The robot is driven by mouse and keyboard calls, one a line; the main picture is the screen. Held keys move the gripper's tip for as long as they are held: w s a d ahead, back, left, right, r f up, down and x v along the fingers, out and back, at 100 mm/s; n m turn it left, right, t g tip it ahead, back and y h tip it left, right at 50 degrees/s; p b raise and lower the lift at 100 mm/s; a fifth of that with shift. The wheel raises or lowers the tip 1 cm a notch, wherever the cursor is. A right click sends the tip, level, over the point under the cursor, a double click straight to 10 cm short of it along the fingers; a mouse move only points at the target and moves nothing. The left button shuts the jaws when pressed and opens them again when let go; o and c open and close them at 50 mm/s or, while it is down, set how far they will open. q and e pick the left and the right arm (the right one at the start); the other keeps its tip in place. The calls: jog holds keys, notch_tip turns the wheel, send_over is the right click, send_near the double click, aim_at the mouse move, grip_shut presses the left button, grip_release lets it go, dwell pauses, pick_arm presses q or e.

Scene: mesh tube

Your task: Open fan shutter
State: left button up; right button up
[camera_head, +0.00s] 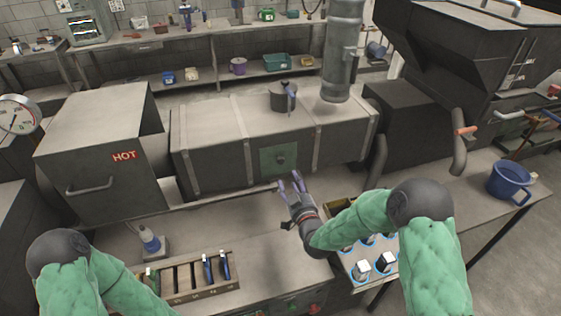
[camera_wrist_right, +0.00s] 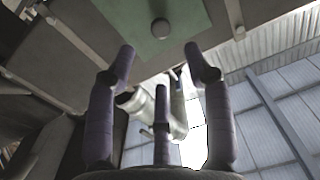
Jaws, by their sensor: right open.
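A green square plate (camera_head: 280,160) with a small round knob is set in the front of the long grey metal box (camera_head: 210,145). The plate and its knob (camera_wrist_right: 160,28) also show at the top of the right wrist view. A dark short cylinder (camera_head: 277,98) with a bluish lever stands on top of the box. I cannot tell which of these is the fan shutter. My right gripper (camera_head: 291,183) is open and empty, just below and in front of the green plate. Its fingers (camera_wrist_right: 160,60) are spread and point toward the plate without touching it. My left gripper is out of view.
A grey box marked HOT (camera_head: 105,150) stands to the left. A blue mug (camera_head: 509,180) stands at right.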

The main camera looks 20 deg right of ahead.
aim_at(281, 162)
jog(key=w, duration=0.9)
jog(key=shift+w+a, duration=0.15)
jog(key=shift+w, duration=0.05)
